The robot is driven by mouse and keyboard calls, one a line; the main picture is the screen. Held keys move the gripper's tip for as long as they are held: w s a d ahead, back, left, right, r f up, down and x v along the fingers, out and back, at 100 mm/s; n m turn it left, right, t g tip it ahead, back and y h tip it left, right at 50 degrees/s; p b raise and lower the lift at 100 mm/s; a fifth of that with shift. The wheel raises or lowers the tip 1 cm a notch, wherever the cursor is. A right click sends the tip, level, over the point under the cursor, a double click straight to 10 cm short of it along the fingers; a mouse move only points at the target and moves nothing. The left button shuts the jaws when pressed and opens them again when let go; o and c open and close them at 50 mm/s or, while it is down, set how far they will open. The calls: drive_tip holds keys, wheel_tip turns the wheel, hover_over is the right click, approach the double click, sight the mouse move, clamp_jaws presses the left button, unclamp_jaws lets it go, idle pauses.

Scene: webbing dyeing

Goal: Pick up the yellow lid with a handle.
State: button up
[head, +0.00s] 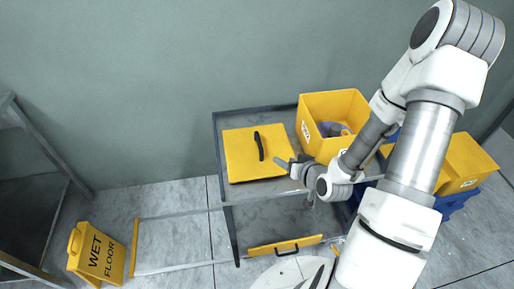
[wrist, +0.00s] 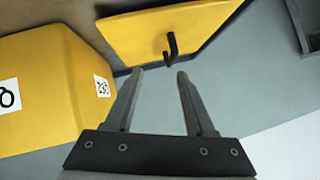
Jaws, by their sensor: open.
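The yellow lid (head: 237,157) is a flat square panel with a black bar handle (head: 258,146) near its middle. It lies on the top shelf of a grey rack. My gripper (head: 281,165) is at the lid's right edge in the head view, open and empty. In the wrist view, the lid (wrist: 130,32) is at the top, with its handle (wrist: 170,47) just beyond the two spread fingertips (wrist: 160,73) and roughly in line with the gap. The fingers are apart from the handle.
A yellow bin (head: 345,103) with items inside stands right of the lid; a yellow labelled bin (wrist: 40,95) fills the wrist view's left side. A yellow panel with a dark handle (head: 262,250) is lower on the grey rack (head: 225,118). A wet floor sign (head: 97,256) stands at left.

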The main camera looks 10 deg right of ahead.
drive_tip(key=a+f+m+t, duration=0.1)
drive_tip(key=m+t, duration=0.1)
drive_tip(key=t+b, duration=0.1)
drive_tip(key=b, duration=0.6)
approach(259, 146)
drive_tip(key=shift+w+d+f+m, duration=0.2)
drive_tip(key=shift+w+d+m, duration=0.15)
drive_tip(key=shift+d, duration=0.3)
drive_tip(key=shift+w, duration=0.15)
drive_tip(key=w+b, duration=0.1)
drive_tip(key=b, duration=0.4)
drive_tip(key=shift+w+d, duration=0.1)
drive_tip(key=b, duration=0.5)
drive_tip(key=shift+w+a+f+b, duration=0.3)
drive_tip(key=shift+f+b, duration=0.05)
drive_tip(key=shift+b, duration=0.05)
